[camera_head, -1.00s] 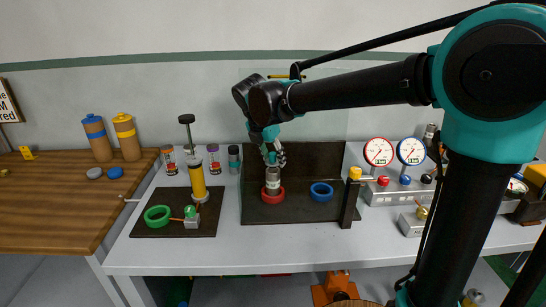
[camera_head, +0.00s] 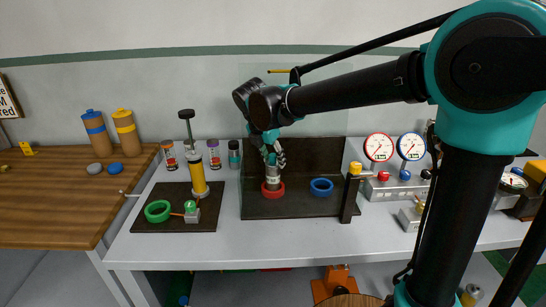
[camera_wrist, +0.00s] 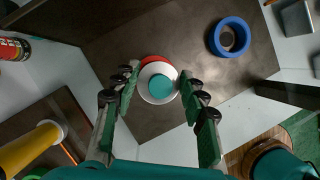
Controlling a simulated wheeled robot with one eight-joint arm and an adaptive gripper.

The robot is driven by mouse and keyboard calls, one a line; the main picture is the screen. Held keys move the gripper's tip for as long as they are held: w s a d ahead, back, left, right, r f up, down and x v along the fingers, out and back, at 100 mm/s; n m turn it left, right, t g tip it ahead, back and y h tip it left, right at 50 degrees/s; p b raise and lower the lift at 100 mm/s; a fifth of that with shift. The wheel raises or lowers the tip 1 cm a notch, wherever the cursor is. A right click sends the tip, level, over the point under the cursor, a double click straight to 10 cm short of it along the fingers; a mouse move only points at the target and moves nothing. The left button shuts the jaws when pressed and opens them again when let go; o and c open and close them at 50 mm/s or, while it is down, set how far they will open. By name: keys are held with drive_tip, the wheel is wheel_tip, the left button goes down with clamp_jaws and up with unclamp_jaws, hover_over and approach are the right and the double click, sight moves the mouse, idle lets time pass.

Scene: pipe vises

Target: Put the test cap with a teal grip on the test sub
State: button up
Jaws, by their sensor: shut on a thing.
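The test cap with a teal grip (camera_wrist: 161,86) shows from above in the wrist view as a teal disc on a pale round rim. My gripper (camera_wrist: 160,90) has its fingers shut on it from both sides. In the head view my gripper (camera_head: 273,156) points down at a grey upright cylinder (camera_head: 272,172), apparently the test sub, standing in a red ring (camera_head: 272,190). The fingers hide the meeting of cap and sub, so I cannot tell whether the cap is fully seated.
A blue ring (camera_head: 321,188) lies to the right on the dark mat, with a dark post (camera_head: 350,195) beyond it. A yellow cylinder (camera_head: 197,175) and a green ring (camera_head: 157,211) stand left. Gauges (camera_head: 379,148) are at the right. The front table strip is clear.

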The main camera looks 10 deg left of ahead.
drive_tip(key=shift+f, duration=0.1)
drive_tip(key=o, duration=1.3)
drive_tip(key=v, duration=1.2)
drive_tip(key=shift+s, duration=0.15)
